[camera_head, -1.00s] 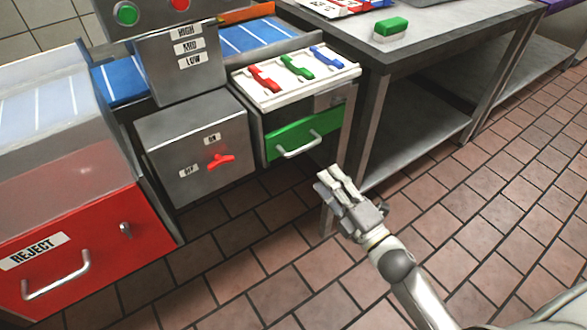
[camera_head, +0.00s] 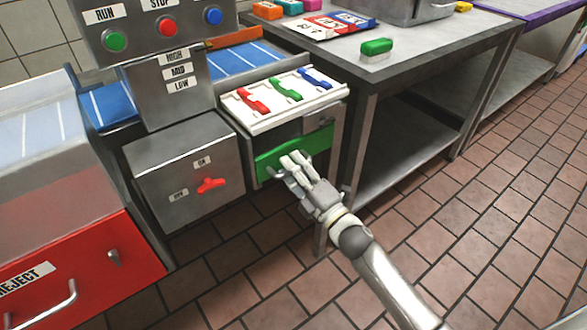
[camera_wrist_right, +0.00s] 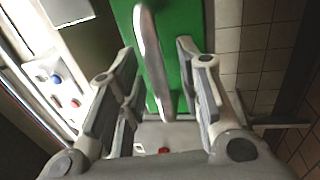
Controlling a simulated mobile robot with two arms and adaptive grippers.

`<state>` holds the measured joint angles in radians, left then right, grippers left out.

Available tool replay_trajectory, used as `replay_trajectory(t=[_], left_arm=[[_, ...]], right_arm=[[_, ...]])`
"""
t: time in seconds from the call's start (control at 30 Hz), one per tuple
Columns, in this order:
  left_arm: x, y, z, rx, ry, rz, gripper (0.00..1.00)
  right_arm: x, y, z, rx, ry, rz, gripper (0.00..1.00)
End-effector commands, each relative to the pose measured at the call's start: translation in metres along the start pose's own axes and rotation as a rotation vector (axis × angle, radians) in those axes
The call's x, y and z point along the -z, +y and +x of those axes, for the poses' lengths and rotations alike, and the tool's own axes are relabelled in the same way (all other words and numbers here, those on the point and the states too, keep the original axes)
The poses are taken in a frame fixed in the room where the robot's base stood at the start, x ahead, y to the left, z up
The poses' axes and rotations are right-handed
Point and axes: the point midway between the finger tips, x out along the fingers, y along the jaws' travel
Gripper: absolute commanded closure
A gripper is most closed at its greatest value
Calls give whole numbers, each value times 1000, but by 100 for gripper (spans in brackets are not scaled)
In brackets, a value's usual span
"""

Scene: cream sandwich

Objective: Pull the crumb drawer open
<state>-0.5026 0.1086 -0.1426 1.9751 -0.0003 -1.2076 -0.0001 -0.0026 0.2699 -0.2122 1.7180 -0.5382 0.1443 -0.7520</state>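The crumb drawer has a green front (camera_head: 318,142), below a white tray with red, green and blue handles. Its silver bar handle (camera_wrist_right: 153,60) shows in the right wrist view, against the green front (camera_wrist_right: 185,45). My right gripper (camera_head: 290,163) is at the drawer front in the head view and covers most of the handle. In the right wrist view the right gripper (camera_wrist_right: 158,75) is open, with a finger on each side of the handle and gaps beside it. The drawer looks closed. My left gripper is not in view.
A grey box with a red switch (camera_head: 211,185) stands left of the drawer. The red reject bin (camera_head: 95,262) is further left. A steel table (camera_head: 420,50) with a green block (camera_head: 377,47) stands to the right. The tiled floor in front is clear.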

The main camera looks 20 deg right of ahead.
Motion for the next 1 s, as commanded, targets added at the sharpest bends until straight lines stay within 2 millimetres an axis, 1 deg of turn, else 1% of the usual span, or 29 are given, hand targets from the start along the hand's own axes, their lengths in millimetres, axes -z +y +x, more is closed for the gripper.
replay_trajectory(t=[0.2, 0.47, 0.8, 0.93, 0.97, 1.0], left_arm=[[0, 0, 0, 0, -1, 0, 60], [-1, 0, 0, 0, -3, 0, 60], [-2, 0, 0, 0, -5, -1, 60], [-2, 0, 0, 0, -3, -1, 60], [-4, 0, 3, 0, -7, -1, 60], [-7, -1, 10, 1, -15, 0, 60]], right_arm=[[0, 0, 0, 0, 0, 0, 67], [0, 0, 0, 1, 0, 0, 100], [0, 0, -1, 1, -1, 0, 100], [0, 0, -7, 4, -1, 1, 100], [0, 1, -9, 4, -1, 0, 100], [0, 2, -14, 4, -2, 0, 100]])
